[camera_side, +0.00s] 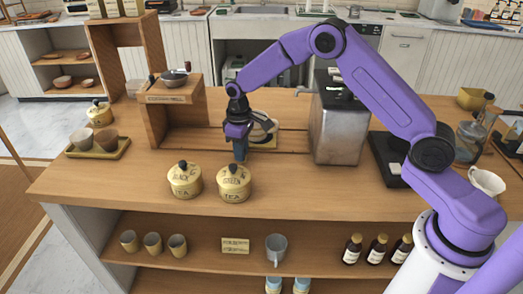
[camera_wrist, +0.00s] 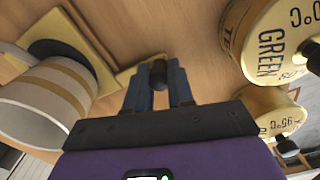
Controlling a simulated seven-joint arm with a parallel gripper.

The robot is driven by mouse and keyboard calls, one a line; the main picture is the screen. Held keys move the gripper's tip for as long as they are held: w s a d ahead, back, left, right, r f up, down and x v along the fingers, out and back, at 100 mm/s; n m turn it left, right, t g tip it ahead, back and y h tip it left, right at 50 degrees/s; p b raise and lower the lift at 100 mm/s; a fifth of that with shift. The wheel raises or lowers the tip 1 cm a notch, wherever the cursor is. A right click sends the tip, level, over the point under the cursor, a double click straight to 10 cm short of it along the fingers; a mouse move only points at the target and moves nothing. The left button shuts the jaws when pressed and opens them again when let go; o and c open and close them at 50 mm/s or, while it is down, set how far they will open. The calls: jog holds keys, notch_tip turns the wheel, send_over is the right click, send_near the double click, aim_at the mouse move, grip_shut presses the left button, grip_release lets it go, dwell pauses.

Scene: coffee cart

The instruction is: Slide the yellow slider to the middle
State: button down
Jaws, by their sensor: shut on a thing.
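The yellow slider (camera_wrist: 104,73) is a flat yellow plate with a dark round pad and a narrow arm ending in a black knob (camera_wrist: 158,70). A white cup with yellow bands (camera_wrist: 45,98) is at its pad. In the side view the slider (camera_side: 268,144) shows only partly, under the cup (camera_side: 262,124) and behind my gripper. My gripper (camera_side: 240,150) points down at the counter behind the green tea jar. In the wrist view my gripper (camera_wrist: 159,88) is shut on the black knob, with a blue finger on each side.
Two yellow tea jars (camera_side: 184,180) (camera_side: 234,183) stand close in front of my gripper. A wooden stand (camera_side: 158,122) is to the left and a metal machine (camera_side: 338,128) to the right. A tray with cups (camera_side: 98,150) sits far left. A long groove line runs along the counter.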

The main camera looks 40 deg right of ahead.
jog(key=shift+w+a, duration=2.5)
jog(key=shift+a, duration=0.05)
jog(key=c, duration=1)
grip_release()
notch_tip(320, 180, up, 17)
jog(key=shift+r, duration=0.2)
